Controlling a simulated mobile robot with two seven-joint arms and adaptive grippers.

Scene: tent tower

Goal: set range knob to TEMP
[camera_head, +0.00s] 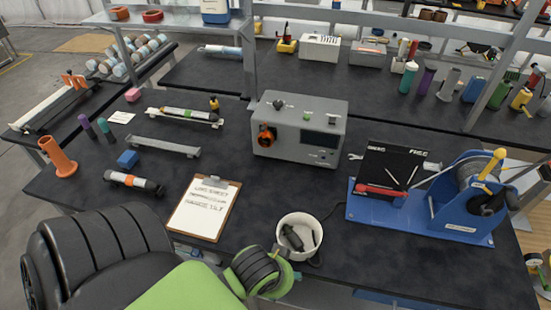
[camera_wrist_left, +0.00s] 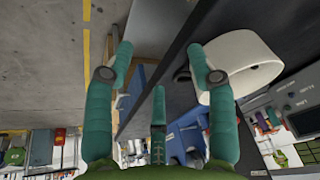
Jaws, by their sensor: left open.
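The grey instrument box (camera_head: 300,130) stands upright on the dark bench at the middle of the head view. A black knob (camera_head: 279,104) is at its upper left, above an orange ring (camera_head: 266,138) on the front. Small print is unreadable, so I cannot tell which control is the range knob or where it points. Part of a grey labelled panel (camera_wrist_left: 303,112) shows at the right of the left wrist view. My left gripper (camera_wrist_left: 160,60) is open and empty, its teal fingers spread apart. In the head view, its fingers are hidden. My right gripper is not in view.
A white tub (camera_head: 299,232) holding a dark object stands between my left wrist and the box; it also shows in the left wrist view (camera_wrist_left: 242,58). A clipboard (camera_head: 203,207) lies to its left. A blue-based winch rig (camera_head: 420,221) is at the right. Bench between is mostly clear.

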